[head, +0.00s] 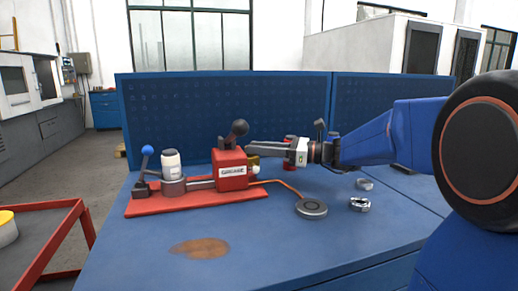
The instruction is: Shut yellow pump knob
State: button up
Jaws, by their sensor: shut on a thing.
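The grease pump (232,170) is a red box with a "GREASE" label, on a red base plate on the blue workbench. A small yellow knob (254,161) shows at its right side, just below my fingers and partly hidden. My gripper (252,148) comes in from the right, its grey fingers pointing left and level at the pump's right side. The fingers are closed at the yellow knob. The exact contact and the knob's turned position are too small to tell.
A black-knobbed lever (238,128) stands on the pump. A blue-knobbed lever (146,152) and white bottle (171,164) stand left. An orange hose runs to a grey disc (311,208). Metal parts (359,204) lie right. The bench front is clear except a brown stain.

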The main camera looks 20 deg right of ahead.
jog(key=shift+t, duration=0.3)
jog(key=o, duration=1.1)
jog(key=shift+c, duration=0.2)
